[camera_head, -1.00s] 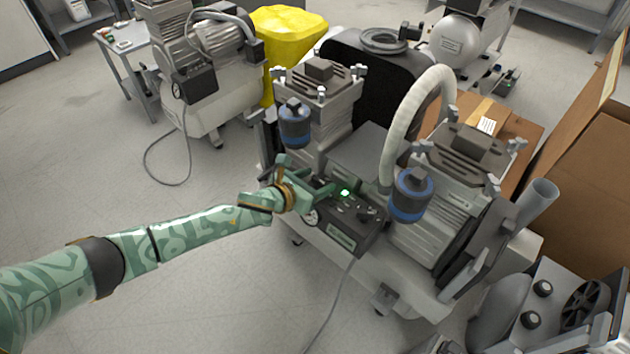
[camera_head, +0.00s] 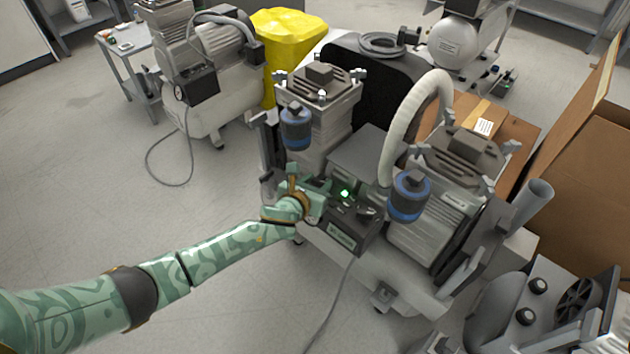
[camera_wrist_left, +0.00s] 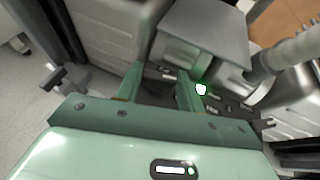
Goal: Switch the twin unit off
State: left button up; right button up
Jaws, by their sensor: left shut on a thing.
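The twin unit (camera_head: 365,262) stands in the middle of the head view, with two ribbed pump heads and blue-banded filters. Its dark control box (camera_head: 345,232) faces me at the front, with a lit green lamp (camera_head: 344,193) on top. The lamp also glows in the left wrist view (camera_wrist_left: 201,90), just right of the fingers. My left gripper (camera_head: 318,197) is at the left end of the control box. In the left wrist view its two fingers (camera_wrist_left: 160,88) are shut on a small dark part of the panel, mostly hidden between them. My right gripper is out of view.
A white hose (camera_head: 432,90) arches over the unit. A cardboard box (camera_head: 580,150) stands at the right. Another compressor (camera_head: 205,100) and a yellow bin (camera_head: 290,40) are behind left. A grey cable (camera_head: 338,300) hangs at the front. The floor at left is clear.

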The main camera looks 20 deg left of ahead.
pick_arm(q)
jog(key=shift+d+n+y, duration=0.25)
jog(key=shift+n+y, duration=0.75)
jog(key=shift+y, duration=0.1)
jog(key=shift+n+y, duration=0.5)
jog(key=shift+y, duration=0.1)
jog(key=shift+d+f+n+g+y, duration=0.15)
jog(key=shift+n+g+y, duration=0.25)
jog(key=shift+n+y, duration=0.5)
jog(key=n+g+y+b, duration=0.1)
jog(key=n+y, duration=0.1)
jog(key=n+g+y+b, duration=0.1)
jog(key=n+g+y, duration=0.1)
jog(key=n+y, duration=0.1)
jog(key=shift+w+d+b, duration=0.2)
jog(key=shift+b, duration=0.1)
jog(key=shift+n+g+y, duration=0.3)
jog(key=shift+y, duration=0.1)
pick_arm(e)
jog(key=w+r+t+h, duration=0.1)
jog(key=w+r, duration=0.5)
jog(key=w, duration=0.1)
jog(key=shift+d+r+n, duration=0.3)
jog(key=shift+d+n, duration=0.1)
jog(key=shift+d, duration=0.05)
pick_arm(q)
jog(key=o, duration=1)
